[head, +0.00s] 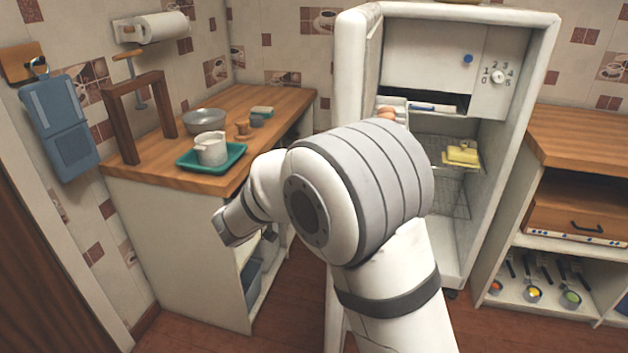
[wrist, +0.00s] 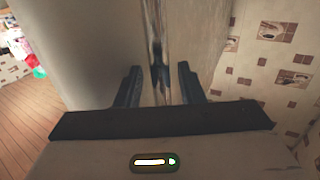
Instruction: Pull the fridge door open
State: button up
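The white fridge (head: 528,110) stands open in the head view, its inside and shelves in plain sight. Its door (head: 350,75) stands swung out at the left side, seen nearly edge-on and partly hidden behind my arm. In the wrist view, a shiny upright handle (wrist: 158,25) runs down the pale door face (wrist: 100,45). My gripper (wrist: 159,85) has its two dark fingers apart, one on each side of the handle, with gaps showing. My gripper's fingers cannot be made out in the head view.
A wooden-topped counter (head: 262,100) stands left, with a green tray (head: 232,163), a white pot (head: 211,149) and a metal bowl (head: 203,121). Another counter (head: 580,138) stands close right of the fridge. Some floor (head: 300,285) is clear between the left counter and my arm.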

jog(key=v, duration=0.8)
